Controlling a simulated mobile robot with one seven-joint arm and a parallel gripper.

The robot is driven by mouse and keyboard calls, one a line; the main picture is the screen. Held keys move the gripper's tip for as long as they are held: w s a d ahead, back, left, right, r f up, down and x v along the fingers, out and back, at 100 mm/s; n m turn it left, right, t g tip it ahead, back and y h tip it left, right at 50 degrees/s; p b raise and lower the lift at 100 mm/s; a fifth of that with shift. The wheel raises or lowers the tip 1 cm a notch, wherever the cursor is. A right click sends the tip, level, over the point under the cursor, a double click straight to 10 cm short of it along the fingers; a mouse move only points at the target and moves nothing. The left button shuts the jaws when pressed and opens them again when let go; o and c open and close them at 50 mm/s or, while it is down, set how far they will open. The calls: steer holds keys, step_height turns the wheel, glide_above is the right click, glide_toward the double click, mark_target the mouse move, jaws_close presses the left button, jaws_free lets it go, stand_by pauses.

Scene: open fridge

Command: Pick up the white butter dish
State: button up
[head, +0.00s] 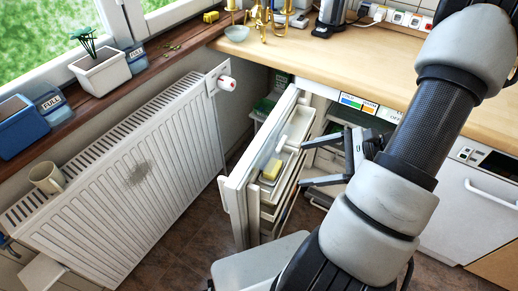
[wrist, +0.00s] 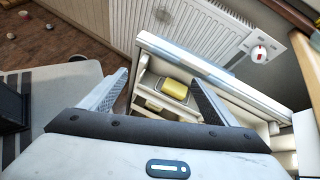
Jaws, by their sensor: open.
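My gripper is open and empty in the head view (head: 306,162), to the right of the door shelves. Its fingers also show spread apart in the wrist view (wrist: 160,76).
The fridge door (head: 240,185) stands open beside a white radiator (head: 130,165), whose valve knob (head: 227,83) is close to the door. A wooden counter (head: 330,70) lies above the fridge. A mug (head: 46,178) rests on the radiator. Brown floor tiles (head: 190,245) are clear left of the door.

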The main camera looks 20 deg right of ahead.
steer(key=s+d+f+m+t+h+b, duration=0.1)
steer(key=s+d+f+m+t+b, duration=0.1)
steer(key=d+f+m+t, duration=0.5)
steer(key=n+g+b, duration=0.1)
steer(key=g, duration=0.1)
glide_toward(275, 168)
steer(key=w+a, duration=0.2)
steer(key=w, duration=0.1)
steer(key=shift+f+b+x, duration=0.2)
steer(key=shift+b+x, duration=0.05)
steer(key=shift+x, duration=0.7)
steer(key=shift+f+b+x, duration=0.2)
steer(key=shift+b+x, duration=0.1)
steer(key=shift+x, duration=0.65)
steer(key=shift+f+b+x, duration=0.2)
steer(key=shift+b+x, duration=0.05)
steer(key=shift+x, duration=0.7)
steer(key=shift+s, duration=0.15)
steer(key=c, duration=1.3)
